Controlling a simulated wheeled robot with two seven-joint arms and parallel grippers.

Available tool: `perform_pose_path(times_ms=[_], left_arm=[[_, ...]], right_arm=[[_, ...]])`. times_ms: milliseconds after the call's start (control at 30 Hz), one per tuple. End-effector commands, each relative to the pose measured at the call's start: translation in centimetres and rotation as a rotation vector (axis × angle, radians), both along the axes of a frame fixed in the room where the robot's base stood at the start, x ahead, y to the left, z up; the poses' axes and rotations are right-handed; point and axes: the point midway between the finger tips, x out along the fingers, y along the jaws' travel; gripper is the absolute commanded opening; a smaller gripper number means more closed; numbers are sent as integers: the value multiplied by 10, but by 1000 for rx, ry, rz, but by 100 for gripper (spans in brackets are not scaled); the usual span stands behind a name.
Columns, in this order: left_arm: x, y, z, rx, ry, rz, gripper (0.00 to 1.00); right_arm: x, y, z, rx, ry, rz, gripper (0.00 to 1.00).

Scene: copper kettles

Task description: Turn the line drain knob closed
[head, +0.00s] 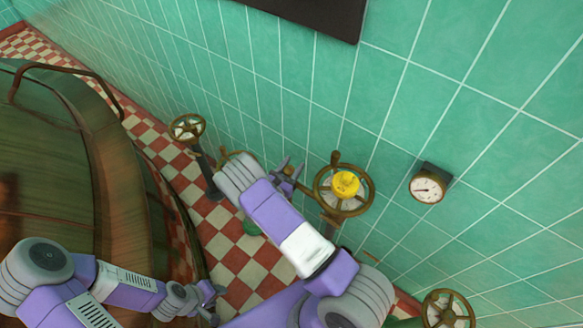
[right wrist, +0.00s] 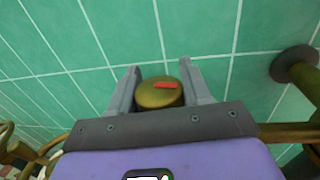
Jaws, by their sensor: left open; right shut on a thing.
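The line drain knob (right wrist: 158,95) is a round brass knob with a red mark on its face. In the right wrist view the mark lies nearly level across the picture. My right gripper (right wrist: 161,72) is shut on the knob, with one grey finger on each side. In the head view this gripper (head: 291,167) is by the green tiled wall, just left of a brass handwheel, and its hand and arm hide most of the knob. My left gripper (head: 212,300) is open and empty, low in the head view beside the copper kettle (head: 60,150).
The brass handwheel (head: 327,206) with a yellow hub stands close right of my right gripper. A round gauge (head: 428,189) is on the wall. Other handwheels stand at the far left (head: 187,128) and lower right (head: 447,309). A dark panel (head: 320,14) hangs above.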

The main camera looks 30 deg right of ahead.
Motion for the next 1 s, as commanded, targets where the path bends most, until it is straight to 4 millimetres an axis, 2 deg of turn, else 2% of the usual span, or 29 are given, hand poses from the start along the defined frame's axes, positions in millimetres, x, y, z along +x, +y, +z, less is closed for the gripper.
perform_pose_path(times_ms=[1000], left_arm=[[0, 0, -110, 0, 0, 0, 43]], right_arm=[[-17, -1, -6, 5, -2, -940, 18]])
